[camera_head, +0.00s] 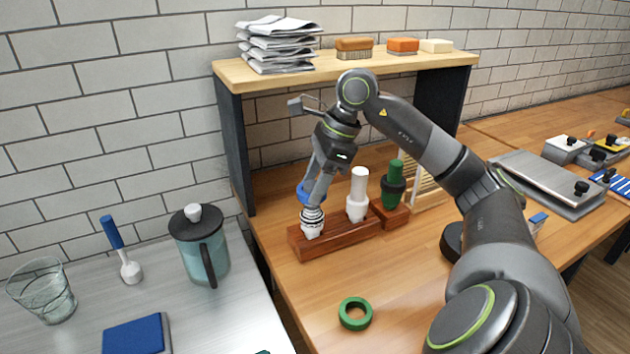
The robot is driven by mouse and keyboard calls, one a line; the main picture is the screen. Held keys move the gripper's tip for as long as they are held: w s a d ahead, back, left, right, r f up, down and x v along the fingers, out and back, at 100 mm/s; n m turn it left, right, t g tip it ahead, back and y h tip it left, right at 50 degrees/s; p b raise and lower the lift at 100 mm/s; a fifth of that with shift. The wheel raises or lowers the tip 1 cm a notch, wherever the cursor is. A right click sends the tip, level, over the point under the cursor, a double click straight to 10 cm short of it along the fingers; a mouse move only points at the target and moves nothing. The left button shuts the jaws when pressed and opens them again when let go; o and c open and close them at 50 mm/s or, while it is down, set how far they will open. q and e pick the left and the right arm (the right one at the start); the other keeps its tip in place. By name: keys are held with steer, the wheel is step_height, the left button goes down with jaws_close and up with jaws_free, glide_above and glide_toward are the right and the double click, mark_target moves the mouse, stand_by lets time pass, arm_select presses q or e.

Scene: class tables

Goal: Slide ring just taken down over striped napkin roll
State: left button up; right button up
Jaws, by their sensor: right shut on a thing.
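My right gripper (312,205) is shut on a blue ring (306,191) at the left end of a dark wooden stand (300,243). The striped napkin roll (313,222) stands upright there, with its black and white lower part showing just below the ring. The gripper fingers hide its upper part, so I cannot tell whether the ring is around the roll or just above it. A plain white roll (357,190) stands upright to the right on the same stand. My left gripper is not in view.
A green roll (396,168) with a dark ring stands to the right. A loose green ring (343,318) lies on the table in front. A shelf (340,66) with folded cloths and brushes rises behind. A jug (203,250) stands left.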

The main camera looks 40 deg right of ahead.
steer(key=shift+f+b, duration=1.7)
steer(key=shift+f, duration=0.35)
steer(key=o, duration=1)
steer(key=shift+o, duration=0.2)
steer(key=p+v, duration=0.1)
steer(key=v, duration=1.6)
steer(key=shift+d+r, duration=0.2)
steer(key=shift+p, duration=0.3)
